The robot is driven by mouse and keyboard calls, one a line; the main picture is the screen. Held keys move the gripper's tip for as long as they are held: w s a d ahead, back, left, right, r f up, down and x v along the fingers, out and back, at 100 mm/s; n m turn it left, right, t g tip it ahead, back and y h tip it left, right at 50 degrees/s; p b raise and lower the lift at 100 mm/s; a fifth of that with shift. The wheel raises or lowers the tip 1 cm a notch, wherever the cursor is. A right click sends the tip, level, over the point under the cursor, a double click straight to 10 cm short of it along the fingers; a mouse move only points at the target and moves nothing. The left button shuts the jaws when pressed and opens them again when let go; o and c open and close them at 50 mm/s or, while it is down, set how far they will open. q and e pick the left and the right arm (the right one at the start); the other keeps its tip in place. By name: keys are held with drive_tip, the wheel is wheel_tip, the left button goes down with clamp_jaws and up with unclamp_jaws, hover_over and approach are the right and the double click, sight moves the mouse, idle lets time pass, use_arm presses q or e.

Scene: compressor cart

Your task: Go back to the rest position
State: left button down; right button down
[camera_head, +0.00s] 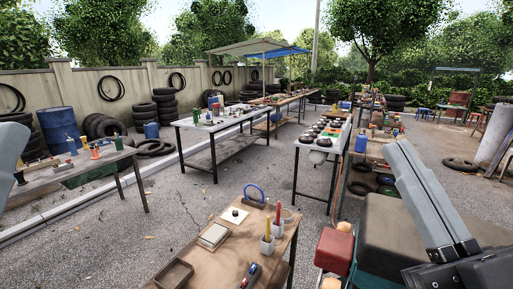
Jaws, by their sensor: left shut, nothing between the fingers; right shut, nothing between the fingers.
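A grey part of my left arm (10,152) shows at the left edge of the head view, and its gripper is outside the frame. My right arm comes in at the right with two long grey bars beside each other. Its dark end, which I take for my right gripper (460,268), is at the lower right and partly cut off by the frame. It is shut and empty.
A wooden table (230,250) in front bears a tray (174,274), white cups with red and yellow sticks, and a blue-handled tool.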

drive_tip(key=s+d+r+m+t+h+p, duration=0.1)
drive_tip(key=s+d+r+m+t+h, duration=0.25)
drive_tip(key=s+r+m, duration=0.2)
wheel_tip(320, 180, up, 36)
drive_tip(key=p, duration=3.7)
drive_tip(key=shift+s+g, duration=0.2)
drive_tip(key=shift+g, duration=0.25)
drive_tip(key=shift+a+f, duration=0.1)
